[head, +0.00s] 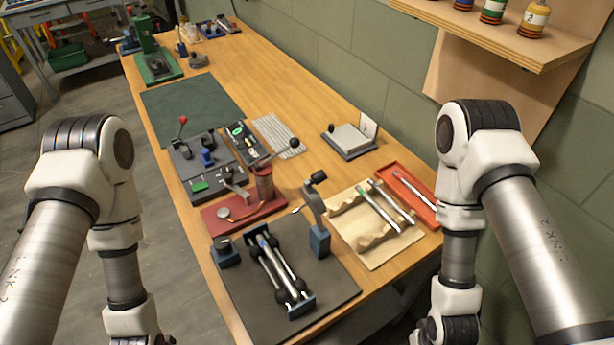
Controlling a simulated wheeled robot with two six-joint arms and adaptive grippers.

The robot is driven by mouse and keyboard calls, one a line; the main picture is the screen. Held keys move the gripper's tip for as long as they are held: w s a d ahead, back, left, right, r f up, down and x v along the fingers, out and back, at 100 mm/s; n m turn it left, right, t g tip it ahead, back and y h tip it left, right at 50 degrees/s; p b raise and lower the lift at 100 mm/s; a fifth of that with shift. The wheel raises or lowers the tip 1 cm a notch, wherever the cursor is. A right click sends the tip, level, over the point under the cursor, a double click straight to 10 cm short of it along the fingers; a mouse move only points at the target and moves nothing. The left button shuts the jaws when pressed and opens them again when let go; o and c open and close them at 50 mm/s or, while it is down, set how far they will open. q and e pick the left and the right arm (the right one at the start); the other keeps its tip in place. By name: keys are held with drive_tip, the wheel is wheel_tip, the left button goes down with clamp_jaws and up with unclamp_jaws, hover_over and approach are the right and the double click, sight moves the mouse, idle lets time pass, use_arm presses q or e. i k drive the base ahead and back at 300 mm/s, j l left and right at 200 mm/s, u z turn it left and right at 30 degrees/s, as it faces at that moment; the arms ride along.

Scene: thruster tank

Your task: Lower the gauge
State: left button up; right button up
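No part is clearly labelled as a gauge. On a dark mat (240,312), a blue post (319,240) carries an upright grey arm (313,205) with a black knob at its top; this may be the gauge, but I cannot tell. Beside it on the mat, a blue-ended fixture (300,308) holds silver rods with black rollers, lying lengthwise. A small blue block (226,255) with a dark top stands to its left. A red press (265,185) with a raised lever stands behind the mat, with a small round disc at its base. Both my grippers are below the picture.
A wooden cradle (355,228) with silver rods and a red tray (395,178) with a rod lie right of the mat. A grey-topped plate (350,137), small fixtures (205,155) and a green mat (180,108) are farther back. A wall shelf (490,37) overhangs at right.

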sight(313, 200)
drive_tip(key=k+l+u, duration=0.1)
drive_tip(key=l+u, duration=0.15)
drive_tip(key=l, duration=0.15)
drive_tip(key=k+l+u, duration=0.2)
drive_tip(key=l, duration=0.25)
drive_tip(key=l+u, duration=0.25)
drive_tip(key=l, duration=0.15)
drive_tip(key=k+l+u, duration=0.25)
drive_tip(key=k+z, duration=0.25)
drive_tip(key=k+l+z, duration=0.15)
drive_tip(key=z, duration=0.15)
drive_tip(key=i, duration=0.4)
